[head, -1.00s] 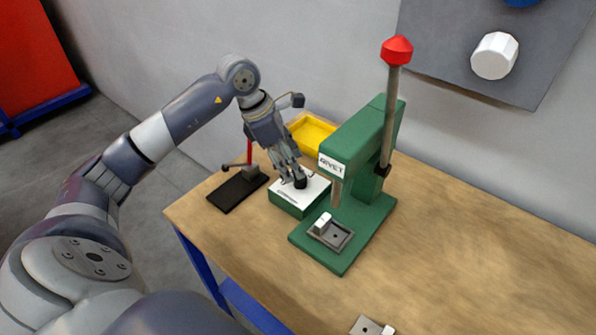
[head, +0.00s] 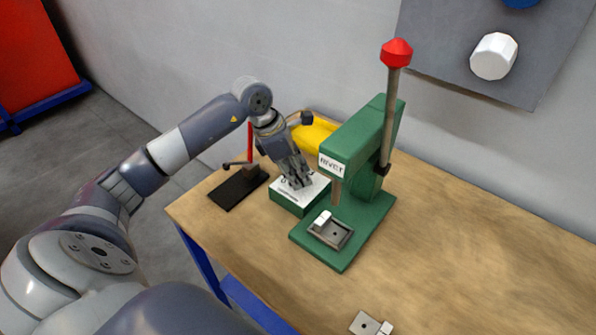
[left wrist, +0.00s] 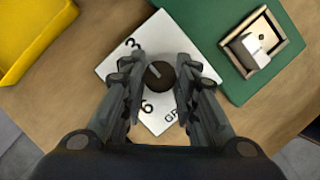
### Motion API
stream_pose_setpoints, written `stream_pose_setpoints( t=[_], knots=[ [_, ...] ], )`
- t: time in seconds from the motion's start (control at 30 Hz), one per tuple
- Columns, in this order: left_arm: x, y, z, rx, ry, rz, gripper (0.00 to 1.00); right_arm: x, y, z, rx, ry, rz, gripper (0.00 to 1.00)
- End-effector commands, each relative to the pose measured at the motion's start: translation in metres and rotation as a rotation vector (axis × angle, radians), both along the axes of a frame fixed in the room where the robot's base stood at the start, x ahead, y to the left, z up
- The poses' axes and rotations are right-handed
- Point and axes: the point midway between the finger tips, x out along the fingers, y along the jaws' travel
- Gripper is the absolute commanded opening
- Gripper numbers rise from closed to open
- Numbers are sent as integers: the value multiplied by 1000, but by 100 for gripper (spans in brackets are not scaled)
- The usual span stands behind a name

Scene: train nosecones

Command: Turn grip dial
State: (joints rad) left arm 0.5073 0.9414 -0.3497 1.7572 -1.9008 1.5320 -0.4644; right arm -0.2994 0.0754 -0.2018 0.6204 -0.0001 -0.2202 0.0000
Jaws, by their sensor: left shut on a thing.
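The grip dial (left wrist: 160,74) is a small dark round knob with a pale pointer line, on a white plate (left wrist: 132,66) marked 3, 6 and partly hidden lettering. The pointer aims to the upper left in the left wrist view. The plate tops a green box (head: 288,201) on the bench in the head view. My left gripper (head: 298,183) comes down onto this box from above. Its fingers (left wrist: 160,82) are shut on the dial, one on each side. In the head view the fingers hide the dial. My right gripper is not in view.
A green rivet press (head: 352,150) with a red-topped lever stands close right of the box. A black-based tool (head: 238,188) sits to the left, and a yellow bin (head: 312,136) behind. A small metal plate (head: 365,323) lies near the front edge. The bench's right side is clear.

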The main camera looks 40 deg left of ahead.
Motion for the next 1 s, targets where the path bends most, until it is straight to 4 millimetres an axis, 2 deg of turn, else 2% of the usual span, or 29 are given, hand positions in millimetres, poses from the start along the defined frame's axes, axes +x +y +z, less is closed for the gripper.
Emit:
stream_pose_setpoints(
  t=[0.37,1.0],
  knots=[
    [-1,0,-2,3,-2,97,4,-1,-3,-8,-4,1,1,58],
    [-2,-3,-1,2,-3,564,4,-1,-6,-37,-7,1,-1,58]
  ],
)
